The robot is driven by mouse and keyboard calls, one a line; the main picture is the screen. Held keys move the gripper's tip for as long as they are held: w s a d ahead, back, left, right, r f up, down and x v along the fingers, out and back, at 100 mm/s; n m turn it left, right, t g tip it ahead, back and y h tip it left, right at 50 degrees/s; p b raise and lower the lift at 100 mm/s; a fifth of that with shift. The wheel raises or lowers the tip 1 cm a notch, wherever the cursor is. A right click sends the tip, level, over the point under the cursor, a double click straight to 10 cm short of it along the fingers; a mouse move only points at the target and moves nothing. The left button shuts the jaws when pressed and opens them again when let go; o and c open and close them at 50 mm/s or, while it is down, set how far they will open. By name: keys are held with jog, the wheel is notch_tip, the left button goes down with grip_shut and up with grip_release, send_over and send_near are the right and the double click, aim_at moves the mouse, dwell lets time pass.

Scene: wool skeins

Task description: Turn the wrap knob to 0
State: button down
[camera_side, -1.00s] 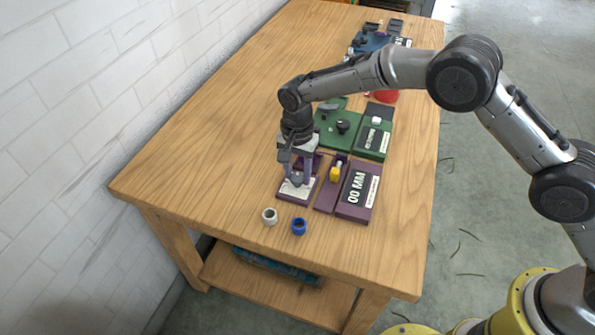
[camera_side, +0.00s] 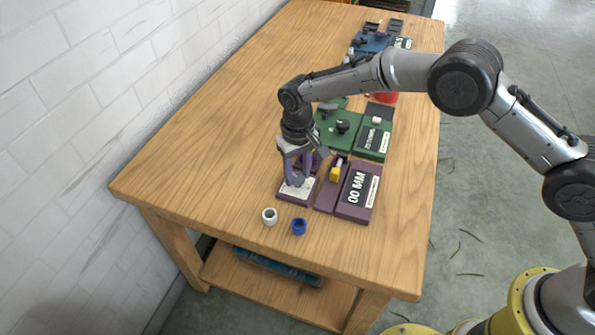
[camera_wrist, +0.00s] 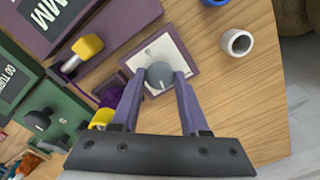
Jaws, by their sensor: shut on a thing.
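A grey round knob (camera_wrist: 160,75) sits on a white dial plate (camera_wrist: 145,52) of a purple base (camera_side: 292,200). My gripper (camera_wrist: 162,77) points down over this base, also in the side view (camera_side: 297,182). Its two purple fingers are shut on the knob, one on each side. In the side view the fingers mostly hide the knob. The dial's marks and the knob's pointer are too small to read surely. Beside it a purple display box (camera_side: 371,206) reads "00 MM".
A yellow-handled lever (camera_side: 335,172) stands between dial and display. A green unit (camera_side: 330,134) with a black knob (camera_side: 343,126) lies behind. A white ring (camera_side: 269,216) and a blue ring (camera_side: 299,227) stand in front. Table at left is clear.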

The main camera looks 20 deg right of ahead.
aim_at(297, 177)
jog(key=shift+n, duration=1.7)
jog(key=shift+r, duration=0.1)
jog(key=shift+c, duration=2.1)
grip_release()
notch_tip(297, 177, up, 14)
